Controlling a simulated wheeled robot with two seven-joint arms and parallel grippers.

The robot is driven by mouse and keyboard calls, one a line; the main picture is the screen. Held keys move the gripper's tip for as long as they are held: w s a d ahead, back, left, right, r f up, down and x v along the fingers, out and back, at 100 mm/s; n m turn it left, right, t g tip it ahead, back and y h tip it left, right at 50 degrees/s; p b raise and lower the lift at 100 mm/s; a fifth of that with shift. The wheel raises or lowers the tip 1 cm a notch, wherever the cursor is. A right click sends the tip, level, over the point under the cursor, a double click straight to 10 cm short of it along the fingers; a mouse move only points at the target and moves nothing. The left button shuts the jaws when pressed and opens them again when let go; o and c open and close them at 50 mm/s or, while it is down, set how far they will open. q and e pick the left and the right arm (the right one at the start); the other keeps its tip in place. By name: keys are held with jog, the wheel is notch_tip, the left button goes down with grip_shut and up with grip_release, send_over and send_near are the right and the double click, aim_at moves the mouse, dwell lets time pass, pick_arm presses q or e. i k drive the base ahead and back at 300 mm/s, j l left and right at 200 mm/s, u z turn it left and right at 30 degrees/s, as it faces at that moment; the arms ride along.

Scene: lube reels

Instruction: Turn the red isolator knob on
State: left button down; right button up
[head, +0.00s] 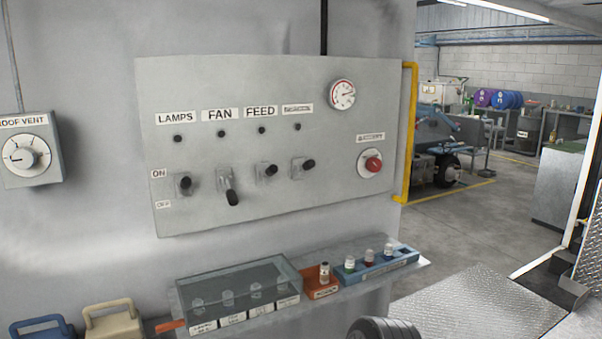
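The red knob (373,164) sits on a pale round plate at the right end of the grey wall panel (330,210). A small label (371,137) above it is too blurred to read. Which way the knob is turned is hard to tell at this size. Neither of my grippers shows in the head view, and nothing touches the knob.
Black levers stand under LAMPS, FAN (231,190) and FEED labels; FAN points down. A gauge (342,94) is above the knob, and a yellow pipe (409,130) runs beside the panel. Below is a shelf (412,265) with a clear-lidded box (240,285) and fuse-like pieces.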

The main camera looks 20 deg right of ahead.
aim_at(374, 164)
jog(key=z, duration=1.2)
jog(key=l+u, duration=0.1)
jog(key=u, duration=0.35)
jog(key=i+l+u, duration=0.25)
jog(key=l, duration=0.35)
jog(key=l+u, duration=0.25)
jog(key=l, duration=0.4)
jog(key=i+l+u, duration=0.1)
jog(key=l+u, duration=0.15)
jog(key=l, duration=1)
